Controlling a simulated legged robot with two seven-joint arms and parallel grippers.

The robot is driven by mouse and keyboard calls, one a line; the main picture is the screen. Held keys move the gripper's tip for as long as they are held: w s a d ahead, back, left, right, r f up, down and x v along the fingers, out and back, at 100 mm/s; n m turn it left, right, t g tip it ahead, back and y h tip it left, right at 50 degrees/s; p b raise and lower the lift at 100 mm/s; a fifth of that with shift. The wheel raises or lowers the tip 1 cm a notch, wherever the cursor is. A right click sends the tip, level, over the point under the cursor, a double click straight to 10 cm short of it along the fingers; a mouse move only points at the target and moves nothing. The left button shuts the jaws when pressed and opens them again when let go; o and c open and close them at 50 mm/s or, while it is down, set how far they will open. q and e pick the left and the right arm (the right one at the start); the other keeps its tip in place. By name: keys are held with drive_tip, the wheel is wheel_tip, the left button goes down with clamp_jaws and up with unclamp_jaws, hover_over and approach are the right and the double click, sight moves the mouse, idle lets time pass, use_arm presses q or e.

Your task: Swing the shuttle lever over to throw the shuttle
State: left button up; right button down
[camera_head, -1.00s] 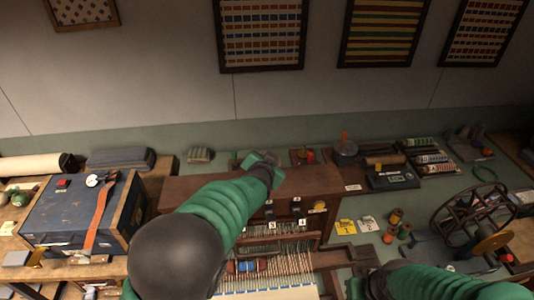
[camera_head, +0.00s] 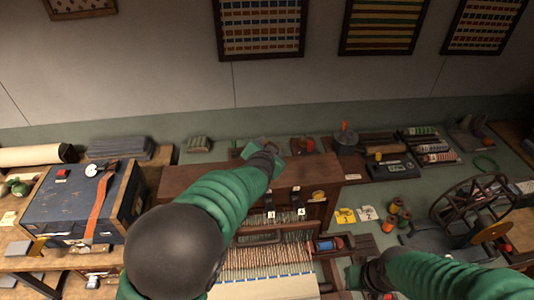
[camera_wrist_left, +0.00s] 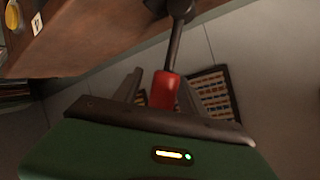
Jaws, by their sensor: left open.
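The shuttle lever, a dark rod with a red grip (camera_wrist_left: 163,90), stands between the fingers of my left gripper (camera_wrist_left: 166,84) in the left wrist view. The fingers are apart on either side of the grip; I cannot tell whether they touch it. In the head view my left gripper (camera_head: 257,149) is above the top of the wooden loom (camera_head: 325,172), and the lever is hidden behind it. The shuttle (camera_head: 328,244), blue with red, lies at the right side of the warp threads (camera_head: 262,264). My right gripper (camera_head: 354,277) is low at the right; its fingers are unclear.
A blue box (camera_head: 75,205) with an orange strap stands at the left. Thread spools (camera_head: 395,206), a spinning wheel (camera_head: 474,205) and a dark device (camera_head: 391,167) are at the right. Framed textiles (camera_head: 380,25) hang on the wall.

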use_arm(q)
drive_tip(key=p+v, duration=0.3)
drive_tip(key=v, duration=1.2)
drive_tip(key=shift+s+a, duration=0.2)
drive_tip(key=shift+r, duration=0.15)
drive_tip(key=s+a+f+n+g, duration=0.45)
drive_tip(key=s+a+f, duration=0.3)
drive_tip(key=s, duration=0.25)
drive_tip(key=s+a+f+n+g, duration=0.3)
drive_tip(key=s+a+f+g, duration=0.3)
drive_tip(key=s+f, duration=0.3)
drive_tip(key=s+b+x, duration=0.1)
drive_tip(key=b+x, duration=0.8)
drive_tip(key=s+a+b+x, duration=0.1)
drive_tip(key=s+b+x, duration=0.1)
drive_tip(key=b+x, duration=0.7)
drive_tip(key=shift+s+a+f+y, duration=0.3)
drive_tip(key=shift+s+f+y, duration=0.1)
drive_tip(key=shift+s+f, duration=0.15)
